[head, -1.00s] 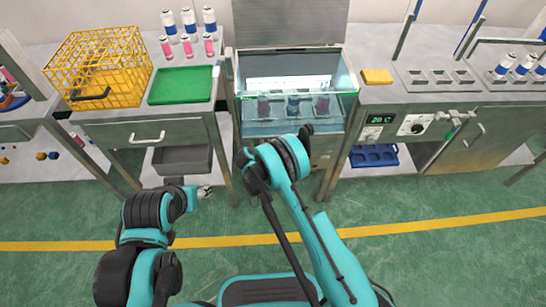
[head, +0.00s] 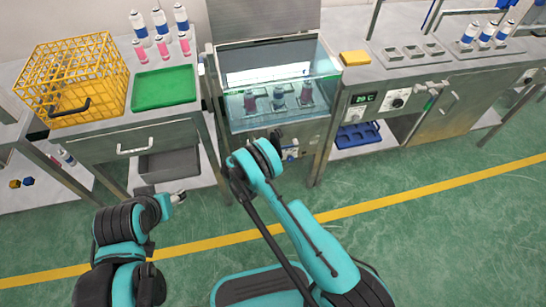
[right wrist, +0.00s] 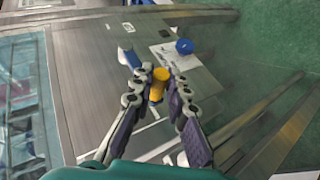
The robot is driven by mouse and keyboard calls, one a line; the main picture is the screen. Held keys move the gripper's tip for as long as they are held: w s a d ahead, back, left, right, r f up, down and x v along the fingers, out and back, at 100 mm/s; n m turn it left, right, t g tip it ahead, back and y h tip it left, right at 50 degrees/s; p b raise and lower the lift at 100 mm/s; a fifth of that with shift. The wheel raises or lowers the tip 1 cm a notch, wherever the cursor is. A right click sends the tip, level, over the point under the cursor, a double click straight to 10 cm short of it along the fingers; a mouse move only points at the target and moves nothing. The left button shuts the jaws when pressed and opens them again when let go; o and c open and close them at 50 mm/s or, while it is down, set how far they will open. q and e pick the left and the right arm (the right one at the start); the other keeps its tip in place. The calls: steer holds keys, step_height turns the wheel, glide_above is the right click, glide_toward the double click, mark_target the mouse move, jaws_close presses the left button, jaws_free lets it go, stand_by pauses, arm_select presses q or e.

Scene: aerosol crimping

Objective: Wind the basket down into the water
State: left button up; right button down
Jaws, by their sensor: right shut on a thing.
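The water tank (head: 322,118) stands in the middle of the bench in the head view, glass-walled with a raised grey panel behind it. A basket with three cans (head: 278,97) sits inside; how deep it is in the water is hard to tell. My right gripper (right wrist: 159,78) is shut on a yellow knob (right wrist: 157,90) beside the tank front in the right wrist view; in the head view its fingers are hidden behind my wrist. My left gripper (head: 180,197) is low in front of the left bench, away from the tank; its fingers are too small to read.
A yellow wire crate (head: 75,75), a green tray (head: 163,88) and several cans (head: 160,24) stand left of the tank. A yellow sponge (head: 355,58) and a control panel with a display (head: 363,98) are on the right. The green floor in front is clear.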

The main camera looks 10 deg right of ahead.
steer(key=shift+a, duration=0.1)
steer(key=c, duration=1.5)
jaws_free()
steer(key=v, duration=1.2)
steer(key=shift+r, duration=0.1)
